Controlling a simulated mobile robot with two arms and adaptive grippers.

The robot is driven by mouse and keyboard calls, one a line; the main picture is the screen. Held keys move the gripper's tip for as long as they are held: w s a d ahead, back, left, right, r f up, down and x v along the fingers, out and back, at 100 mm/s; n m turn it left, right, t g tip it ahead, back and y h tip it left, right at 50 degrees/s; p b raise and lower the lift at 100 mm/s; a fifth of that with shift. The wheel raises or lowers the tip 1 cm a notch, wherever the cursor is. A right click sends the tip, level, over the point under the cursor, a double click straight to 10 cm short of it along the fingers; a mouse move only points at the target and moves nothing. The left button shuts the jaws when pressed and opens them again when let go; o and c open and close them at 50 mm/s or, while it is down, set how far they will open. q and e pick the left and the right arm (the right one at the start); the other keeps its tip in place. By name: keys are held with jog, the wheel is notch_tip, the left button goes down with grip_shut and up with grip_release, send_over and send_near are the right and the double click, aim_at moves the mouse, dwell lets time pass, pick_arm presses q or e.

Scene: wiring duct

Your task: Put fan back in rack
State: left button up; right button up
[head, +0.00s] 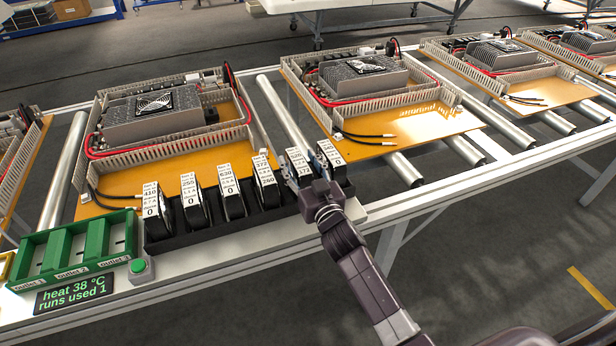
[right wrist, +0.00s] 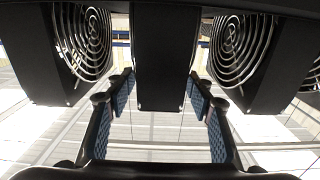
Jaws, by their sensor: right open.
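The black rack (head: 220,236) stands on the front ledge. Several upright black fans with white number labels stand in it, such as the far-left fan (head: 157,218) and the far-right fan (head: 330,155). My right gripper (head: 308,180) is at the rack's right part, around the second fan from the right (head: 298,160). In the right wrist view my open fingers (right wrist: 162,92) are on either side of that fan (right wrist: 165,55), with gaps showing. Neighbouring fans with round grilles (right wrist: 82,40) flank it. The fan's lower part is hidden in the head view. My left gripper is not in view.
A green tray (head: 118,233) with three empty outlet slots stands left of the rack. A green button (head: 138,266) and a display (head: 75,294) reading heat 38 °C, runs used 1 are in front. Orange panels (head: 420,125) with ducts lie on rollers behind.

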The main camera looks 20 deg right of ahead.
jog(key=s, duration=1.1)
jog(key=shift+s+d+b, duration=0.2)
jog(key=shift+b, duration=0.2)
